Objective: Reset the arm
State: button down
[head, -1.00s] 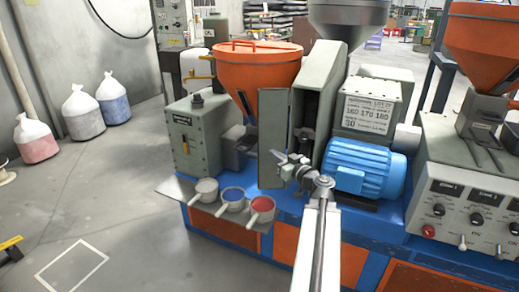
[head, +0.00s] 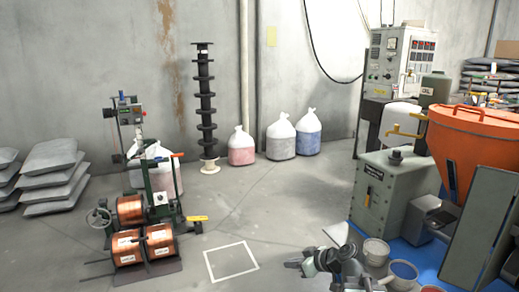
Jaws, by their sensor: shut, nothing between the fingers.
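My gripper (head: 292,264) shows at the bottom of the head view, right of centre, at the end of my folded arm (head: 340,262). It points left and is shut with nothing in it. The rest of my arm is cut off by the lower edge.
A stand with copper spools (head: 130,208) is at the left. Stacked grey sacks (head: 50,172) lie at the far left. A black column (head: 206,110) and bags (head: 281,138) stand by the back wall. A machine with an orange hopper (head: 475,140) fills the right. The middle floor is clear.

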jog(key=s+a+f+m+g+h, duration=0.25)
jog(key=s+f+g+h, duration=0.25)
jog(key=s+f, duration=0.3)
jog(key=s+d+f+m+g+h, duration=0.2)
jog(key=s+d+m+h, duration=0.1)
jog(key=s+d+m, duration=0.4)
notch_tip(320, 180, up, 22)
jog(key=w+p, duration=0.2)
jog(key=p, duration=1.9)
jog(key=shift+w+d+f, duration=0.2)
jog(key=shift+d, duration=0.25)
jog(key=shift+n, duration=0.25)
